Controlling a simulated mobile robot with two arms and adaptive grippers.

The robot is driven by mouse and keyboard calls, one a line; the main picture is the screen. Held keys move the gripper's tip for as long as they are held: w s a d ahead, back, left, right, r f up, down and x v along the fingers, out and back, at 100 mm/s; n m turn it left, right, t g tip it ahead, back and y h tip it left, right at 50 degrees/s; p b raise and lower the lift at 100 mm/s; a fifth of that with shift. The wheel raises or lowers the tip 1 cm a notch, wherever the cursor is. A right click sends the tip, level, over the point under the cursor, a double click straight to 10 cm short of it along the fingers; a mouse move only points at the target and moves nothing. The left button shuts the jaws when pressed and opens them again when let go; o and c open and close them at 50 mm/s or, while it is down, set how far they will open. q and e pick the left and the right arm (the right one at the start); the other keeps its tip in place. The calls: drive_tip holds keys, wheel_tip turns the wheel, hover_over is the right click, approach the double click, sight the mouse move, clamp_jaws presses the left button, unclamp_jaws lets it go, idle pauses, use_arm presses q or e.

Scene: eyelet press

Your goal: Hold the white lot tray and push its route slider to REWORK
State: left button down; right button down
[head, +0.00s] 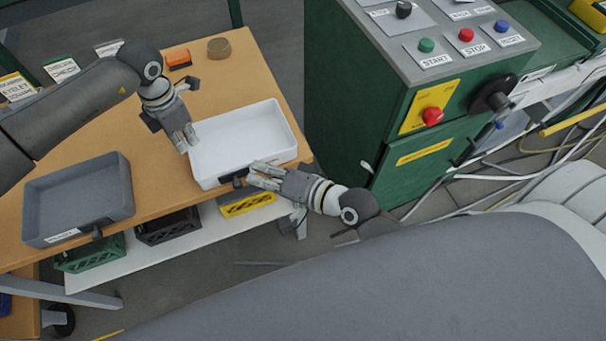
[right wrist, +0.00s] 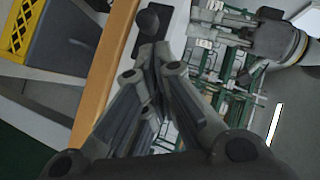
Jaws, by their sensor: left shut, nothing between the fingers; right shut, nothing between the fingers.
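The white lot tray (head: 245,132) lies on the wooden table, near its front right corner, and looks empty in the head view. A dark slider knob (head: 237,182) sits on its front wall; a dark knob also shows beyond my right fingers in the right wrist view (right wrist: 148,21). My left gripper (head: 190,143) is shut and empty at the tray's left rim; I cannot tell whether it touches. My right gripper (head: 253,174) is shut and empty at the front wall, just right of the knob. Contact with the knob is unclear, and the slider's route lettering is unreadable.
A grey tray (head: 128,210) stands at the table's front left. An orange block (head: 179,59) and a round brown object (head: 219,48) lie at the back. Crates sit on the shelf below. A green press cabinet (head: 335,100) with buttons stands close on the right.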

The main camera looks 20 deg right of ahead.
use_arm(q)
drive_tip(key=shift+s+a+f, duration=0.1)
drive_tip(key=shift+s+f, duration=0.05)
drive_tip(key=shift+f, duration=0.15)
use_arm(e)
drive_tip(key=w+d+v, duration=0.1)
drive_tip(key=v, duration=1)
drive_tip(key=shift+s+r, duration=0.2)
drive_tip(key=shift+r, duration=0.1)
